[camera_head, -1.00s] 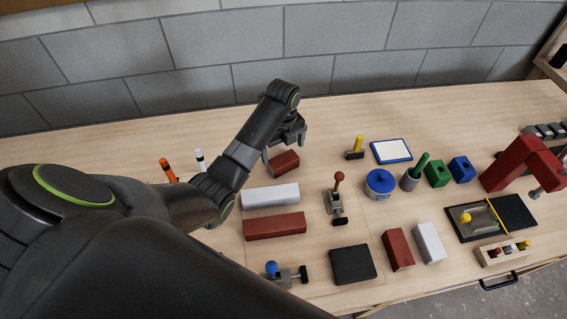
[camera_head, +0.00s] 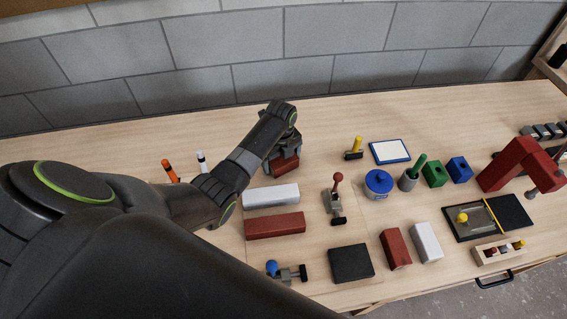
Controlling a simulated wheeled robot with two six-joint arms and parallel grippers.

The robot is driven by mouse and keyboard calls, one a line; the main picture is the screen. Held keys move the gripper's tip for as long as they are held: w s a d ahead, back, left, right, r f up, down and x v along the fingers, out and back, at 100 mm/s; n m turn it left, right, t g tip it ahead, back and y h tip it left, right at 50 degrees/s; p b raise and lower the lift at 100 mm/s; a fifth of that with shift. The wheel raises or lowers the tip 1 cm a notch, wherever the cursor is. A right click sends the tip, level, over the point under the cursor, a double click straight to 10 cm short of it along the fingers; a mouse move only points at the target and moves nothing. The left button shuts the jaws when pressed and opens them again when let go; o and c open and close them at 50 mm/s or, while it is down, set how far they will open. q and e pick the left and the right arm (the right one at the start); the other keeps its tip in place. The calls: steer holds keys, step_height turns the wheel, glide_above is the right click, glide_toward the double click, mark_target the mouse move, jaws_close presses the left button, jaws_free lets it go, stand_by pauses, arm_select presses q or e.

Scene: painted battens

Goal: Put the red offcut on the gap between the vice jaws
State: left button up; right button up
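The red offcut (camera_head: 286,167) is a small red block on the left half of the bench, behind the longer white and red battens. My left gripper (camera_head: 283,166) is down over it from above, with a finger at each side. The gripper hides the block's top, and I cannot tell whether the fingers press on it. I cannot single out the vice for certain; a large red angled body with a grey screw handle (camera_head: 532,194) stands at the far right. My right gripper is not in view.
A white batten (camera_head: 270,196) and a red batten (camera_head: 275,226) lie in front of the offcut. Clamps with red (camera_head: 337,178), blue (camera_head: 271,267) and yellow (camera_head: 357,143) knobs stand nearby. A blue round tin (camera_head: 378,186) is right of centre. A grey wall closes the back.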

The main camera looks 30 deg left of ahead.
arm_select(q)
steer(key=c, duration=0.8)
steer(key=shift+o, duration=0.2)
steer(key=shift+r, duration=0.1)
